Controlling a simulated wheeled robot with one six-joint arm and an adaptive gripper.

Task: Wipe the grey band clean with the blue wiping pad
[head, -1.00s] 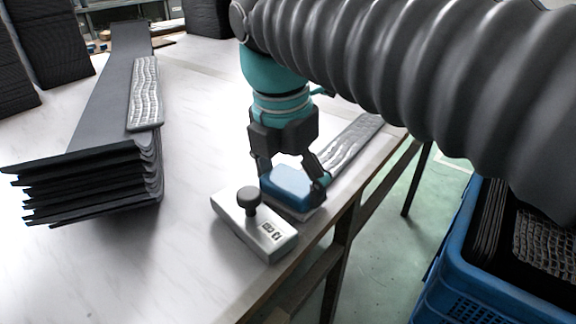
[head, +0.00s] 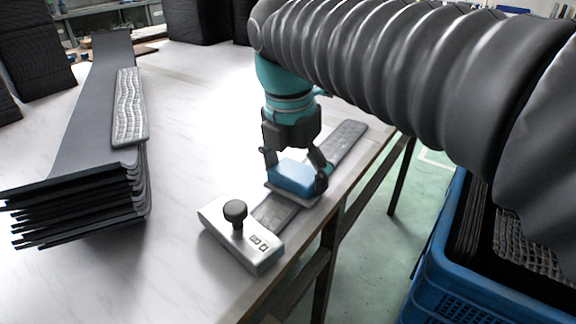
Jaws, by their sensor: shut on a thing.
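The blue wiping pad (head: 294,177) lies flat on the grey band (head: 272,214), across its middle. My gripper (head: 297,168) is shut on the pad from both sides, pointing down. The grey band runs along the table's right edge, from a pale box with a black knob (head: 238,238) to beyond the pad. The bare stretch near the box looks plain dark grey. The far stretch shows faint lighter marks. The part of the band under the pad is hidden.
A stack of dark panels (head: 80,150) stands at the left, with a pale wavy-patterned strip (head: 128,108) on top. A blue crate (head: 440,270) with dark panels is at the lower right, off the table. The table middle (head: 190,110) is clear.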

